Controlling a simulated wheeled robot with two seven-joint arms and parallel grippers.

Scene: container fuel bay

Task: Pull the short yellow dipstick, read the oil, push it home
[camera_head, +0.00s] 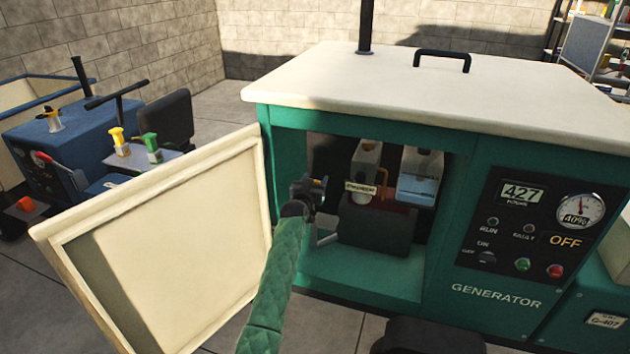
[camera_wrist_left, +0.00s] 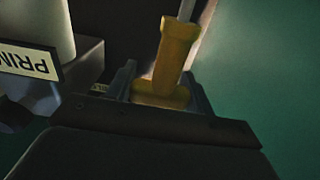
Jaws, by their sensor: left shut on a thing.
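My left gripper (camera_head: 310,190) reaches into the open bay at the left side of the green generator (camera_head: 460,240). In the left wrist view, the gripper (camera_wrist_left: 160,92) is shut on the yellow dipstick (camera_wrist_left: 178,55), with its crosspiece between the fingers. A thin grey length continues from the yellow part to the top edge of that view. I cannot tell whether it is bare stick or tube, and no oil mark can be made out. In the head view the dipstick is hidden around my gripper. My right gripper is not in view.
The cream door (camera_head: 160,250) stands open left of my arm. Inside the bay are a dark block (camera_head: 375,232), white containers (camera_head: 420,175) and a small lettered plate (camera_head: 367,188), close beside the gripper. A control panel (camera_head: 535,230) is on the right.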

